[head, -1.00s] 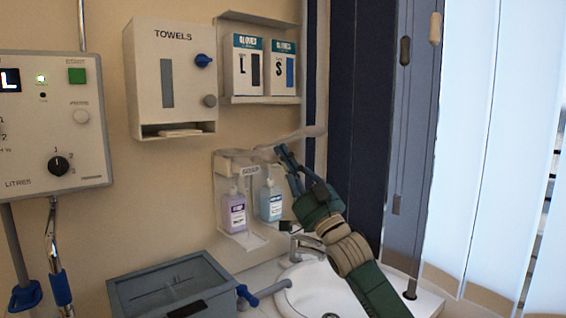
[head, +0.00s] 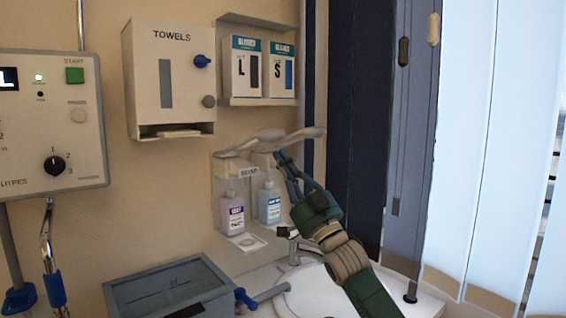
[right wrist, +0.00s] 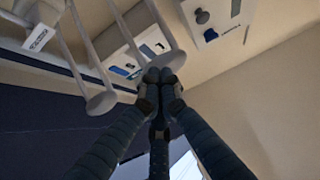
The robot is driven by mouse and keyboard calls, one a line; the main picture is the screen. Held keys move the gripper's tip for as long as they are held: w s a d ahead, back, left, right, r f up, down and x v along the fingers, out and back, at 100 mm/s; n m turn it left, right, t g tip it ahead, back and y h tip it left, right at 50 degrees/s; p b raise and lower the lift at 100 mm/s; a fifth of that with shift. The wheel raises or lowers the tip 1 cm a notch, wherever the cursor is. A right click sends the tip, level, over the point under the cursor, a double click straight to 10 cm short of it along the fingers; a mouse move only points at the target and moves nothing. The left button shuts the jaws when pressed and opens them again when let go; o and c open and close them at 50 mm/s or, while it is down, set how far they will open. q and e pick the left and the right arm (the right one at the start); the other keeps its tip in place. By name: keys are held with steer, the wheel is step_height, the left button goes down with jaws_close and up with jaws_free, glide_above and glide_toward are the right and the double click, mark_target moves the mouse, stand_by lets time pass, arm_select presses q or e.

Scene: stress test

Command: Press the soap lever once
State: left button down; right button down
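The soap dispenser (head: 249,172) is a white wall bracket marked SOAP, holding a purple-labelled bottle (head: 232,213) and a blue-labelled bottle (head: 269,204). Two pale levers reach out above them: a left lever (head: 268,136) and a right lever (head: 312,132). Both paddles stand at about the same height. My right gripper (head: 279,157) is just below the lever paddles in the head view. In the right wrist view its fingertips (right wrist: 158,77) are together, close to one paddle (right wrist: 171,60); I cannot tell whether they touch. The other paddle (right wrist: 101,102) is clear. My left gripper is not in view.
A towel dispenser (head: 168,80) and glove boxes (head: 263,68) hang on the wall above. A sink (head: 310,292) with a tap (head: 295,250) lies below, beside a grey lidded box (head: 170,285). A control panel (head: 80,130) is at the left; blinds are at the right.

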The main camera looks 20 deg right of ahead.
steer(key=shift+r, duration=0.1)
stand_by(0.5)
